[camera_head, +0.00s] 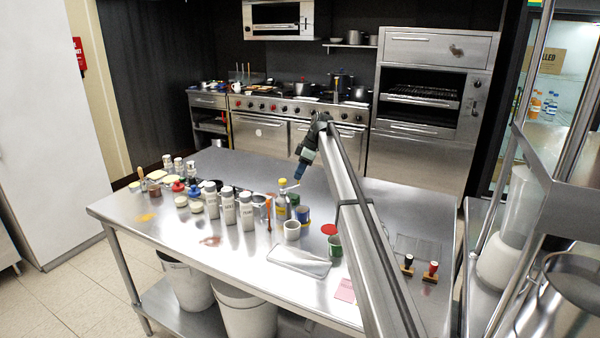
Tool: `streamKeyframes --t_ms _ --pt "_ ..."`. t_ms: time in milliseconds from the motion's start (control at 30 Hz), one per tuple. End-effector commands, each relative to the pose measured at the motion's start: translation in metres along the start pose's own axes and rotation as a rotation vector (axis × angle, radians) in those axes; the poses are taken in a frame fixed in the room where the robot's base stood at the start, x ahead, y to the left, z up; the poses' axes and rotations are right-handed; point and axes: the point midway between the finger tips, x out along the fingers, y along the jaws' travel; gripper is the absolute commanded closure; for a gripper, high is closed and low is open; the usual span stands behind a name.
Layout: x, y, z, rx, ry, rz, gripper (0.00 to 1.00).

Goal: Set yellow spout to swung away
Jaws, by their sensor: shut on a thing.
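The yellow spout (282,207) stands upright among small containers on the steel table, left of my arm. It is small in the picture, and its swing position is hard to read. My gripper (289,186) reaches down from the upper right to the top of the spout. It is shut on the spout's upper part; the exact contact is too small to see.
White shaker bottles (228,207) stand close on the left. A white cup (292,230), a blue-and-yellow can (303,214) and a green mug (335,246) stand nearby. A clear tray (299,261) lies in front.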

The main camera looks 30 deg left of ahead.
Motion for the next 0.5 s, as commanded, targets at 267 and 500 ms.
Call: streamKeyframes --t_ms 267,500 --pt "0.0001 0.0006 -0.0006 0.0 0.0 0.001 0.57" --pt "-0.0003 0.0005 -0.0004 0.001 0.0 0.001 0.57"
